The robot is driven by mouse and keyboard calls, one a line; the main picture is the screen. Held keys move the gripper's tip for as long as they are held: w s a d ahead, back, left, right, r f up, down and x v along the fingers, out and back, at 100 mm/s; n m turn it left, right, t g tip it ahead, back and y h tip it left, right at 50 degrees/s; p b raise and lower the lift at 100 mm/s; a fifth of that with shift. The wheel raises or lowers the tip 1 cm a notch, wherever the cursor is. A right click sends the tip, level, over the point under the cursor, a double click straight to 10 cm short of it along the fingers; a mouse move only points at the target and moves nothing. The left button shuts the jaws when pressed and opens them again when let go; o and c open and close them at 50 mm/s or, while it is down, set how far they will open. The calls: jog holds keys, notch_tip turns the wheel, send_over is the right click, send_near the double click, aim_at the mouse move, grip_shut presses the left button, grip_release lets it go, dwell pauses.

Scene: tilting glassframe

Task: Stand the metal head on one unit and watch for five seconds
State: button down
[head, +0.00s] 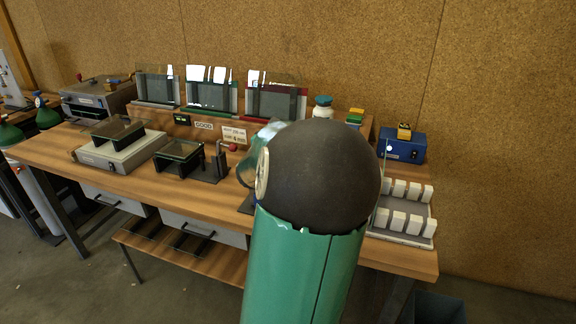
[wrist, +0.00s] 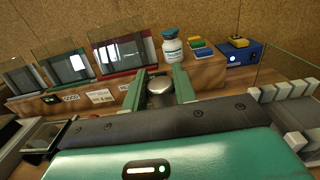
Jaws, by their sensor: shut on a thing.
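In the wrist view my gripper (wrist: 160,82) has its green fingers on both sides of the round, shiny metal head (wrist: 160,96) and is shut on it. The head is above or in front of the wooden shelf; the gap beneath is hidden. Three upright glass-framed units stand along the shelf: a left one (head: 158,87), a middle one with a green base (head: 211,92), and a right one with a red base (head: 275,100). The right one also shows in the wrist view (wrist: 123,55), just left of my gripper. My arm hides the gripper and metal head in the head view.
A white jar with a blue lid (wrist: 172,46), stacked coloured blocks (wrist: 201,47) and a blue box (wrist: 241,54) stand to the right. White blocks fill a rack (head: 405,228) at the bench's right end. Glass-topped devices (head: 119,142) stand on the left.

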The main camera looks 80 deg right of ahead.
jog(key=shift+s+d+r, duration=0.15)
jog(key=shift+s+r, duration=0.05)
jog(key=shift+s, duration=0.1)
jog(key=shift+d+f, duration=0.15)
jog(key=shift+d, duration=0.2)
jog(key=shift+w+d+f, duration=0.45)
jog(key=shift+d+f, duration=1.65)
jog(key=shift+d, duration=0.05)
jog(key=shift+w+d+f, duration=0.5)
jog(key=shift+d+f, duration=1.6)
jog(key=shift+w+d+f, duration=0.45)
jog(key=shift+d+f, duration=1.65)
jog(key=shift+d, duration=0.05)
jog(key=shift+f, duration=0.15)
jog(key=c, duration=1.1)
grip_release()
